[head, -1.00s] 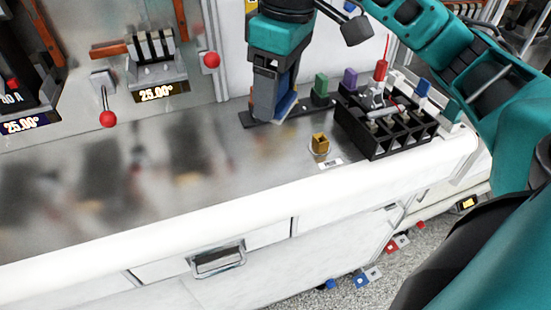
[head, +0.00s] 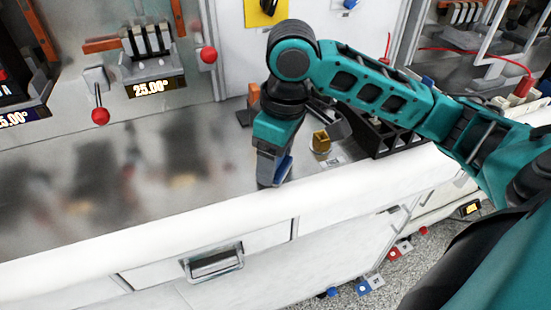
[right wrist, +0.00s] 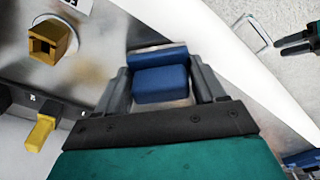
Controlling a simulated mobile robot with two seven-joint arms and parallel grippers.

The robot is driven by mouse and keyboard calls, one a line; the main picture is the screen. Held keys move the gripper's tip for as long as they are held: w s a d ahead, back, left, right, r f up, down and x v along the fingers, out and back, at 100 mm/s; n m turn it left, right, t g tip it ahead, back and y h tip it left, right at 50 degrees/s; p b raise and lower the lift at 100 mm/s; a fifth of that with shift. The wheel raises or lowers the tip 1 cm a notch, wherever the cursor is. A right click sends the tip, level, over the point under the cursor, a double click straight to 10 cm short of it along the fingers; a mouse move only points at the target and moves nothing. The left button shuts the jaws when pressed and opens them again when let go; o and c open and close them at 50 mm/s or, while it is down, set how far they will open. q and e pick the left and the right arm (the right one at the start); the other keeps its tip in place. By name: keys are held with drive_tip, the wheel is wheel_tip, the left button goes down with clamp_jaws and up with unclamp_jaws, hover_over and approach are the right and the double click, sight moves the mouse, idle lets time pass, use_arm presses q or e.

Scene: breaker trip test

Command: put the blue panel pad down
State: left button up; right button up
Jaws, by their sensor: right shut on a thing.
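My right gripper (head: 273,182) reaches down over the front part of the steel bench top (head: 150,185), close to its white front edge. It is shut on the blue panel pad (right wrist: 160,84), which shows between its fingers in the right wrist view. In the head view only a blue sliver of the pad (head: 284,168) shows beside the fingers. I cannot tell whether the pad touches the bench. A dark two-fingered tip with a bit of teal at the right edge of the right wrist view looks like my left gripper (right wrist: 298,45); its opening is unclear.
A yellow block (head: 320,141) stands on the bench right of my right gripper. A black rack (head: 385,140) lies behind my forearm, partly hidden. Red-knobbed levers (head: 100,116) stand at the back left. The bench to the left is clear. A drawer handle (head: 214,263) sits below.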

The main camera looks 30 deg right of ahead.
sight(283, 167)
drive_tip(key=shift+f, duration=0.15)
drive_tip(key=o, duration=0.9)
drive_tip(key=shift+o, duration=0.2)
wheel_tip(283, 167, up, 12)
drive_tip(key=s+p, duration=0.1)
drive_tip(key=p, duration=0.2)
drive_tip(key=shift+d+p, duration=0.3)
drive_tip(key=shift+d, duration=0.05)
drive_tip(key=shift+s, duration=0.15)
